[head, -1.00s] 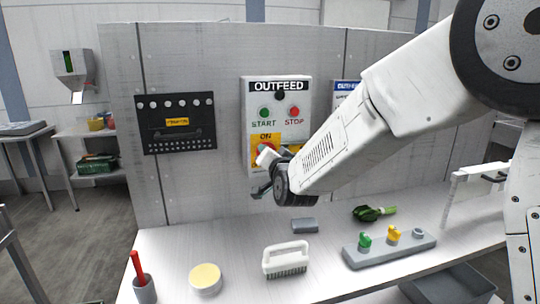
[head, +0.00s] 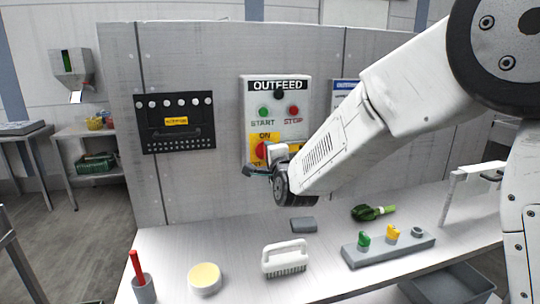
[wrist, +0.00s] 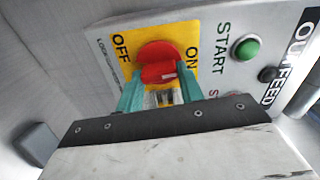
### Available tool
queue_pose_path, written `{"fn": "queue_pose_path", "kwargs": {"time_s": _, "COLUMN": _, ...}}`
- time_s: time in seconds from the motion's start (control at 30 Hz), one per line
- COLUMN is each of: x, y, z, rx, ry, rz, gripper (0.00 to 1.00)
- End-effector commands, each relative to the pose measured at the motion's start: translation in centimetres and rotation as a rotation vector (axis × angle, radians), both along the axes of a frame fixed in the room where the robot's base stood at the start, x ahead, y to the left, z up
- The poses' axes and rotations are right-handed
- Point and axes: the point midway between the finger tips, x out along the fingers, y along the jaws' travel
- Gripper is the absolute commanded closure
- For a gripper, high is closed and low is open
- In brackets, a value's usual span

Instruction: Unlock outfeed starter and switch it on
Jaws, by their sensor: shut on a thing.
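The outfeed starter box (head: 248,100) is on the upright panel, with a green START button (head: 263,112) and a red STOP button (head: 294,111). Below them a red rotary knob (head: 260,150) sits on a yellow ON/OFF plate, partly hidden by my gripper. The knob (wrist: 158,57) also shows in the wrist view between OFF and ON.
A white brush (head: 285,260), a yellow-topped round tub (head: 204,278), a cup with a red stick (head: 143,288) and a grey block (head: 304,225) stand on the bench. A grey holder (head: 390,246) with coloured pieces is at right. A second sign is partly behind my arm.

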Motion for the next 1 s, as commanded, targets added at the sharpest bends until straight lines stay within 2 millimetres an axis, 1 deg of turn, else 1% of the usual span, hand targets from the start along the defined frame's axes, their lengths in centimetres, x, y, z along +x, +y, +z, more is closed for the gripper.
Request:
{"fn": "queue_pose_path", "kwargs": {"time_s": 0.3, "x": 0.02, "y": -0.08, "z": -0.08, "rx": 0.082, "ry": 0.025, "rz": -0.001, "gripper": 0.86}}
{"fn": "queue_pose_path", "kwargs": {"time_s": 0.77, "x": 0.02, "y": -0.09, "z": -0.11, "rx": 0.093, "ry": 0.028, "rz": -0.002, "gripper": 0.85}}
{"fn": "queue_pose_path", "kwargs": {"time_s": 0.8, "x": 0.02, "y": -0.09, "z": -0.1, "rx": 0.093, "ry": 0.028, "rz": -0.002, "gripper": 0.52}}
{"fn": "queue_pose_path", "kwargs": {"time_s": 0.83, "x": 0.02, "y": -0.08, "z": -0.11, "rx": 0.092, "ry": 0.027, "rz": -0.001, "gripper": 0.43}}
{"fn": "queue_pose_path", "kwargs": {"time_s": 0.87, "x": 0.02, "y": -0.06, "z": -0.11, "rx": 0.092, "ry": 0.027, "rz": -0.001, "gripper": 0.41}}
{"fn": "queue_pose_path", "kwargs": {"time_s": 1.0, "x": 0.0, "y": 0.0, "z": -0.09, "rx": 0.091, "ry": 0.027, "rz": 0.0, "gripper": 0.41}}
